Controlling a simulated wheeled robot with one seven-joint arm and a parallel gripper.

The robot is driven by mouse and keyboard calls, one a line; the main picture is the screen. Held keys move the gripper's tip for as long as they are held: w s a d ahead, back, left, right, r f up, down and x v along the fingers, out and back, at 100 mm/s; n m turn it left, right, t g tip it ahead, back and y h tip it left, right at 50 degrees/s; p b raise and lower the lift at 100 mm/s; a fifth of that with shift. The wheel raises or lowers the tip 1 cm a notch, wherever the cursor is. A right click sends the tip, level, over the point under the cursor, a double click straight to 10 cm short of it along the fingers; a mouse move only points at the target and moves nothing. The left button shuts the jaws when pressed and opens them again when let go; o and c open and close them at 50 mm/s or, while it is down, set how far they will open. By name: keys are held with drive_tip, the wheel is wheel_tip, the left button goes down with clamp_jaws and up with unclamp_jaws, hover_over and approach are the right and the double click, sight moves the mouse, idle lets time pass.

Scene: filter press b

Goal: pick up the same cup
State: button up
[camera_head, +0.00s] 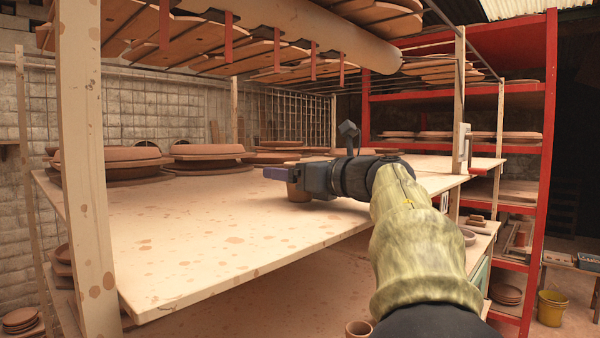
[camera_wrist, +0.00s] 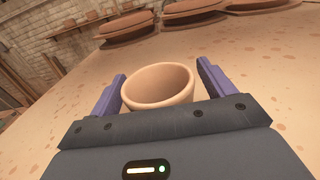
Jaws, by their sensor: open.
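A tan clay cup (camera_wrist: 158,86) stands upright on the pale shelf board. In the wrist view it sits between the two purple fingers of my gripper (camera_wrist: 160,85), with a small gap on each side. The lower part of the cup is hidden behind the gripper's body. My gripper is open and not closed on the cup.
The speckled board (camera_head: 200,240) is clear in front and to the left. Stacked clay dishes (camera_head: 110,160) stand at its back. A wooden post (camera_head: 82,170) rises at the left, and hanging boards with red straps (camera_head: 228,45) are overhead. A red rack (camera_head: 545,150) stands at the right.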

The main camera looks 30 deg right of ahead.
drive_tip(key=shift+w, duration=0.15)
idle(0.3)
drive_tip(key=c, duration=1.1)
drive_tip(key=shift+c, duration=0.2)
wheel_tip(320, 180, up, 10)
idle(0.4)
